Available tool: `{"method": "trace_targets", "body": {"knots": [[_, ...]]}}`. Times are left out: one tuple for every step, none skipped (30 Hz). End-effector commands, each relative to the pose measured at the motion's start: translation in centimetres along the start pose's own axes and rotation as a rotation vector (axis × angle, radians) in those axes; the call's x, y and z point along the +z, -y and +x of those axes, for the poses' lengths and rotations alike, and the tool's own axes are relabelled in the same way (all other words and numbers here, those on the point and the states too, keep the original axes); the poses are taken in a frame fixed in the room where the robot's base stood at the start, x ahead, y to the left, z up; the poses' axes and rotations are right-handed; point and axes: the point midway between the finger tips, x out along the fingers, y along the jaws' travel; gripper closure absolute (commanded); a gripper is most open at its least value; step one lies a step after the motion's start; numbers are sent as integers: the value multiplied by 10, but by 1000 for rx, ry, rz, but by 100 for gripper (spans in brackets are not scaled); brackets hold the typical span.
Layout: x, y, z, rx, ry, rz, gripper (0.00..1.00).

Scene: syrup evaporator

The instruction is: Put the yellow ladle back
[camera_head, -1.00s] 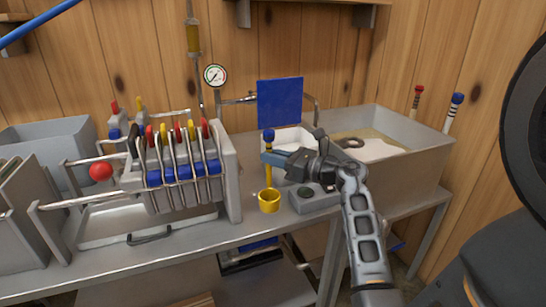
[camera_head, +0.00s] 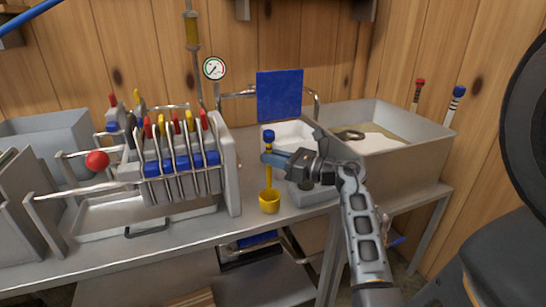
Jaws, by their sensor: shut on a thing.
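The yellow ladle (camera_head: 269,202) has a round yellow cup at the bottom, an upright yellow handle and a blue knob on top. My gripper (camera_head: 272,158) is shut on its handle, just below the blue knob. The ladle hangs upright in front of the bench edge or just over it; I cannot tell whether its cup touches the bench. A dark hollow holder block (camera_head: 312,196) stands to the right of the cup, partly hidden by my gripper and arm.
A metal rack (camera_head: 229,185) with several coloured levers stands on the left. A blue panel (camera_head: 279,95) stands upright behind the ladle, by a white basin (camera_head: 290,134). A large grey tub (camera_head: 405,172) with pale contents is at the right.

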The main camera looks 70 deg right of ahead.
Motion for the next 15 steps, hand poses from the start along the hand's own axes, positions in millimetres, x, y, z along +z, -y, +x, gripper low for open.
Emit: {"method": "trace_targets", "body": {"knots": [[0,0,0,0,1,0,100],[1,0,0,0,1,0,100],[1,0,0,0,1,0,100],[1,0,0,0,1,0,100],[1,0,0,0,1,0,82],[1,0,0,0,1,0,78],[1,0,0,0,1,0,76],[1,0,0,0,1,0,73],[1,0,0,0,1,0,69],[1,0,0,0,1,0,66],[1,0,0,0,0,0,63],[1,0,0,0,0,0,59],[1,0,0,0,0,0,56],[1,0,0,0,0,0,54],[0,0,0,0,0,0,54]]}}
